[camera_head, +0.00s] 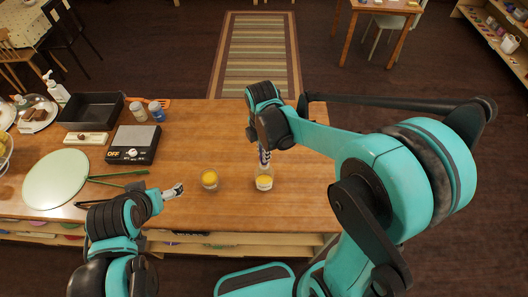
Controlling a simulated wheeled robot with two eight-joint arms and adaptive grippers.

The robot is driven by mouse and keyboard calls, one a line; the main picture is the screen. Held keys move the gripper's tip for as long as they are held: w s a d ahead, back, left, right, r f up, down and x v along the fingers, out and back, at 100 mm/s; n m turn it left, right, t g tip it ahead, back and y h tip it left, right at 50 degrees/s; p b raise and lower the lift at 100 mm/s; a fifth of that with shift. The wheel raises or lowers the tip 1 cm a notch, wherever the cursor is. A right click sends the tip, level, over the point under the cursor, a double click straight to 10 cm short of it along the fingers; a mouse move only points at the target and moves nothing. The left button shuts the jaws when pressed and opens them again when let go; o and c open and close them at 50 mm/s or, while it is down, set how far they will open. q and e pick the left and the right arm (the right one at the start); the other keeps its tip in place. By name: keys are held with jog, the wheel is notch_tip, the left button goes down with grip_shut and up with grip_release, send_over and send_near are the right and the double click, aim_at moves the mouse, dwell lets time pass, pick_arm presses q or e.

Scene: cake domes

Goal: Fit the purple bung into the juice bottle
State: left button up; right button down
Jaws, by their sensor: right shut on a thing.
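A clear juice bottle (264,183) with yellow juice in its lower part stands upright on the wooden table, right of centre. My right gripper (264,157) points down directly over the bottle's top. It is shut on a small purple thing, seemingly the purple bung, mostly hidden by the fingers. I cannot tell whether the bung touches the bottle's mouth. My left gripper (174,191) is low over the table's front part, left of the bottle and away from it; I cannot tell whether its fingers are open.
A yellow-filled glass (210,180) stands left of the bottle. Further left are a black scale (133,146), green tongs (118,175), a pale round board (56,178), a dark baking pan (92,110) and two shakers (157,111). The table right of the bottle is clear.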

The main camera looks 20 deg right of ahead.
jog(key=shift+f+b, duration=0.55)
jog(key=shift+f, duration=0.15)
jog(key=c, duration=1.5)
grip_release()
jog(key=shift+c, duration=0.2)
jog(key=shift+r, duration=0.15)
notch_tip(320, 180, up, 5)
jog(key=p, duration=0.3)
jog(key=shift+p, duration=0.4)
